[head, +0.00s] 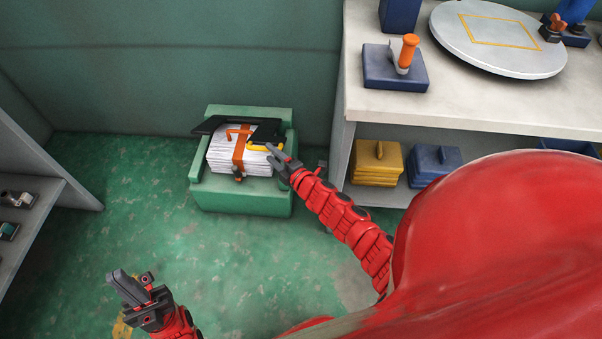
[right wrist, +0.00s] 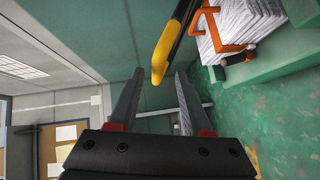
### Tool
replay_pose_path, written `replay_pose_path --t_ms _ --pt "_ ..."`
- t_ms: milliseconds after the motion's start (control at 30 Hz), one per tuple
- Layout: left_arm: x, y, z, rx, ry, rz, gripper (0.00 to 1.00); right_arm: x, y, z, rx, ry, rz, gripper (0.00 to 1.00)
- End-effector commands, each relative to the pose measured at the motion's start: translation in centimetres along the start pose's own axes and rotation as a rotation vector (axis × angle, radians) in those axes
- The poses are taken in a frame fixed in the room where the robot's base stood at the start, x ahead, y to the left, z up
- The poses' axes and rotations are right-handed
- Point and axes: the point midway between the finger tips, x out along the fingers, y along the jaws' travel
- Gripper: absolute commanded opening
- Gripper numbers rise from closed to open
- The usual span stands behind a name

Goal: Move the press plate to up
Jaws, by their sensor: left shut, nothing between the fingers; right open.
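The press plate (head: 212,125) is a black bar lying over a white paper stack on a green machine, with a yellow handle (head: 259,148) at its right end. In the right wrist view the yellow handle (right wrist: 166,50) shows just ahead of and between the finger lines. My right gripper (head: 277,157) is open beside the yellow handle; its open fingers also show in the wrist view (right wrist: 161,77). I cannot tell whether they touch the handle. My left gripper (head: 122,283) is shut and empty, low at the left, away from the machine.
The paper stack (head: 225,158) has an orange clamp (head: 238,155) around it. The green machine base (head: 235,199) stands on the floor by the wall. A shelf with a white top (head: 450,104) stands at right, a grey shelf (head: 50,165) at left. Floor between is clear.

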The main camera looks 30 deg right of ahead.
Motion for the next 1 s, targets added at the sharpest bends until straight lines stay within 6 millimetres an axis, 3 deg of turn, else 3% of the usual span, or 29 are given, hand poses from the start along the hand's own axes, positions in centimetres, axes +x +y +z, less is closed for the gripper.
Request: replay_pose_path --t_ms 1000 --pt "2.5 -0.1 -0.4 0.000 0.000 0.000 0.00 -7.9 0.9 0.1 0.001 -0.002 -0.001 0.50"
